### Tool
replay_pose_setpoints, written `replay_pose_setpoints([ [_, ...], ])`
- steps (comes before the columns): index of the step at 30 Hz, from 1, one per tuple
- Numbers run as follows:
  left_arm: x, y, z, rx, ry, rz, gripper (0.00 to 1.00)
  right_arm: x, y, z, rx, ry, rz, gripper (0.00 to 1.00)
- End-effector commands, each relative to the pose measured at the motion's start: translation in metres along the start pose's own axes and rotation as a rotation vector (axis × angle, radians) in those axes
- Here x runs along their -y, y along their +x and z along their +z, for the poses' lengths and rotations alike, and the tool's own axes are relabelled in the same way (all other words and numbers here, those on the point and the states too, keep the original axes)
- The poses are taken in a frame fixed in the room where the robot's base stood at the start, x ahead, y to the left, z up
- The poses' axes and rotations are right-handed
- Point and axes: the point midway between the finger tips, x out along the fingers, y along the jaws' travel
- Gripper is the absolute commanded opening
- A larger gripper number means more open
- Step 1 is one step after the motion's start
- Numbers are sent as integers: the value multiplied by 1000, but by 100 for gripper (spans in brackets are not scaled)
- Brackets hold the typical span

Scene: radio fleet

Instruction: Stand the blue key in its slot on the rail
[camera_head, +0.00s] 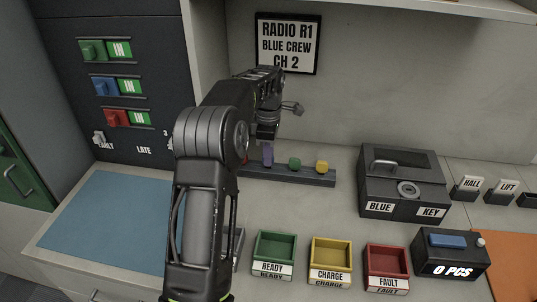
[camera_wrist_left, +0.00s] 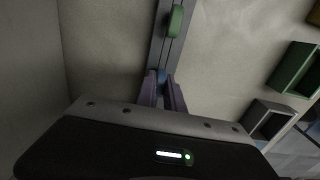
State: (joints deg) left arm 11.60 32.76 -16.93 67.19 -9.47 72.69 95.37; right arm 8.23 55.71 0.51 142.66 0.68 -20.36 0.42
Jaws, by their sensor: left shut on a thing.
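The dark rail (camera_head: 300,177) lies along the back of the counter, with a green key (camera_head: 294,163) and a yellow key (camera_head: 321,166) standing on it. A sliver of red (camera_head: 246,160) shows beside my arm. My left gripper (camera_head: 267,156) points down at the rail, left of the green key, with purple-looking fingers. In the left wrist view its fingers are shut on the blue key (camera_wrist_left: 161,75), of which only a small part shows, in line with the rail (camera_wrist_left: 159,45). I cannot tell whether the key's foot is inside the slot. My right gripper is out of view.
A dark box (camera_head: 405,165) labelled BLUE KEY stands right of the rail. Green (camera_head: 275,246), yellow (camera_head: 331,252) and red (camera_head: 387,260) trays stand in front. A blue mat (camera_head: 110,215) lies at left. A sign (camera_head: 288,43) hangs behind my arm.

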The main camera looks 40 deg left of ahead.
Motion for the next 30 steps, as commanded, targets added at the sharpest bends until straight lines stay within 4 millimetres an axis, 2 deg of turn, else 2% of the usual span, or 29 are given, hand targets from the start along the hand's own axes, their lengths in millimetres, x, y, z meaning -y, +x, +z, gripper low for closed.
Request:
replay_pose_setpoints([
  [6,0,6,0,0,0,0,0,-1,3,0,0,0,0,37],
  [7,0,6,0,0,0,0,13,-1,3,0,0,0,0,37],
  [16,0,5,0,0,0,0,37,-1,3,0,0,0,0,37],
  [26,0,4,0,0,0,1,37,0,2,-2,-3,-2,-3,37],
  [30,-1,-8,0,0,0,3,37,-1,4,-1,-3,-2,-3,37],
])
